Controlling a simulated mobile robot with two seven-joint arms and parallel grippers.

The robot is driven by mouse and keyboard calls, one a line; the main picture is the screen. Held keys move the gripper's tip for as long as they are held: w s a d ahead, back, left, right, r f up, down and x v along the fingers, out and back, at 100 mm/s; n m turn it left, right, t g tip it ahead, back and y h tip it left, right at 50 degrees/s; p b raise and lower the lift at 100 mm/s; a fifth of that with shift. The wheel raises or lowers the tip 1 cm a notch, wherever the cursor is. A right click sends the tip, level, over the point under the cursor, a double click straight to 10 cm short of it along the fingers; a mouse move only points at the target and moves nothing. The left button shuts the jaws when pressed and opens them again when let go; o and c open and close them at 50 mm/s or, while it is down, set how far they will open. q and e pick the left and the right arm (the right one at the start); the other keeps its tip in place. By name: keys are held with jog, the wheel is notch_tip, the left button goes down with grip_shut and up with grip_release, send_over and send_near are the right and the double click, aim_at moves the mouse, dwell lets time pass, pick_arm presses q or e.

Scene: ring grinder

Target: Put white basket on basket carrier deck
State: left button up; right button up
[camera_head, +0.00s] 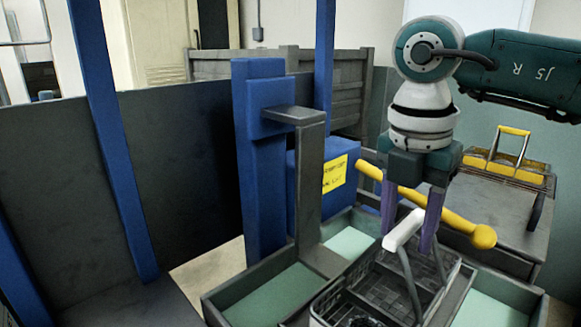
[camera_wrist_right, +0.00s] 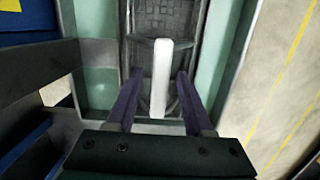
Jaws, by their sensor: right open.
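The white basket is a dark wire-mesh basket (camera_head: 350,300) with a white handle bar (camera_head: 403,230) raised above it. It sits in a grey frame with green-lined compartments (camera_head: 280,297). My right gripper (camera_head: 407,241) points down over the basket with its purple fingers apart. In the right wrist view the white handle (camera_wrist_right: 161,75) lies between the open fingers (camera_wrist_right: 159,74), with gaps on both sides. Part of the basket is cut off by the lower picture edge. I cannot tell which surface is the carrier deck. My left gripper is not in view.
A yellow bar (camera_head: 460,222) with a round end passes close to the right gripper. A blue post (camera_head: 262,175) with a grey arm stands to the left. A grey wall panel (camera_head: 50,200) stands at left.

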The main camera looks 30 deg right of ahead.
jog(key=r, duration=0.5)
jog(key=a+r, duration=0.1)
jog(key=r, duration=0.2)
jog(key=shift+s+r, duration=0.1)
jog(key=shift+a+r, duration=0.15)
jog(key=shift+a, duration=0.2)
jog(key=s+a+r+n+t+y, duration=0.1)
jog(key=a+n+y, duration=0.5)
jog(key=a+y, duration=1.15)
jog(key=w+a+r+m+t+y, duration=0.1)
jog(key=a+r+m+t+y, duration=0.25)
jog(key=a+r+t, duration=0.85)
jog(key=w+d+r+m+t+h, duration=0.1)
jog(key=w+d+m+t+h, duration=0.1)
jog(key=d+m+t+h, duration=0.4)
jog(key=w+d+m+t+h, duration=0.1)
jog(key=w+d+m+h, duration=0.3)
jog(key=m, duration=0.4)
jog(key=s+d+f+m+g+h, duration=0.2)
jog(key=d+f+m+g+h, duration=0.2)
jog(key=d+f+m+h, duration=0.55)
jog(key=s+f+n+g, duration=0.1)
jog(key=s+f+g, duration=1.1)
jog(key=s+f, duration=0.8)
jog(key=shift+s+a+n+g, duration=0.3)
jog(key=shift+s+n+g, duration=0.1)
jog(key=shift+s, duration=0.35)
